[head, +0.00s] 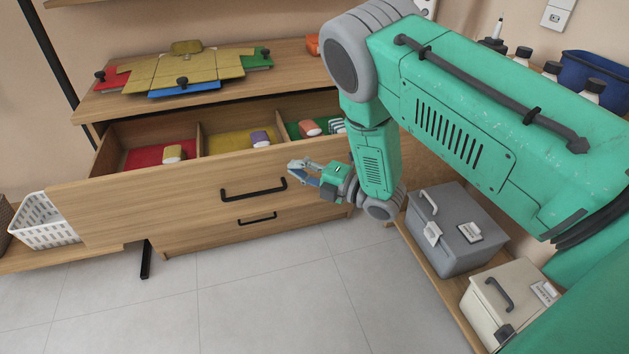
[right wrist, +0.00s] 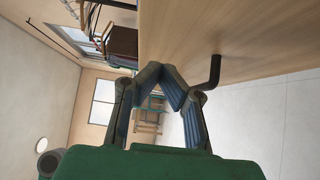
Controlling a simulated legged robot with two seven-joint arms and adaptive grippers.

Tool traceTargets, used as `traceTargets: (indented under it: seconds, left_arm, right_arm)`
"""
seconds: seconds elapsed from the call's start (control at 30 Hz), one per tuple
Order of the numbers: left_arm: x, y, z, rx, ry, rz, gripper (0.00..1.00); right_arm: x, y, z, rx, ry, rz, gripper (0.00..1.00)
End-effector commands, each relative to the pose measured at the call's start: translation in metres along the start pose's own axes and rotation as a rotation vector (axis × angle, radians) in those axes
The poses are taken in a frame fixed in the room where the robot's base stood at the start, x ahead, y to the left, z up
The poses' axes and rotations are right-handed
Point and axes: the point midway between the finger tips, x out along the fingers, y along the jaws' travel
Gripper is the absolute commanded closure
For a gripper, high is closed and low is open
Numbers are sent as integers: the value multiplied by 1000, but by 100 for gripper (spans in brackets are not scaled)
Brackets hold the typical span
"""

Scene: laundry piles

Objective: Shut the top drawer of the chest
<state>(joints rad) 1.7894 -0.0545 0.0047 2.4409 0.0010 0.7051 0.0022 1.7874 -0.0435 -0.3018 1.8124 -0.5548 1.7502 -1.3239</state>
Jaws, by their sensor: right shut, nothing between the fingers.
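The top drawer (head: 150,207) of the wooden chest (head: 290,58) is pulled out, and its inside shows. Its black bar handle (head: 253,190) is on the front panel. My right gripper (head: 292,172) is shut and empty, just right of the handle near the drawer front. In the right wrist view, the fingertips (right wrist: 170,74) come together beside the drawer front (right wrist: 255,40), with the dark handle (right wrist: 212,72) just to their right. I cannot tell whether they touch the panel. My left gripper is not in view.
The drawer has red, yellow and green compartments holding small rolled items. A folding board (head: 185,70) lies on the chest top. A lower drawer (head: 250,228) is shut. A white basket (head: 45,232) stands left; grey (head: 455,245) and cream (head: 515,300) boxes stand right. The floor in front is clear.

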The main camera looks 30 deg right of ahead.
Motion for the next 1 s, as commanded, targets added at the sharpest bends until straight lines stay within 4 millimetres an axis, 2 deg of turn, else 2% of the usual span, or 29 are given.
traceTargets:
  seconds: [0.03,0.2,0.77,1.0]
  left_arm:
    - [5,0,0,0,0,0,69]
    - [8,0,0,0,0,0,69]
    - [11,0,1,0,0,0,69]
    - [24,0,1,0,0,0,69]
  right_arm:
    - [5,-1,7,-2,-2,3,100]
    - [16,-1,18,0,-1,0,100]
    - [21,0,23,0,-1,1,100]
    - [43,-2,45,-2,-1,3,100]
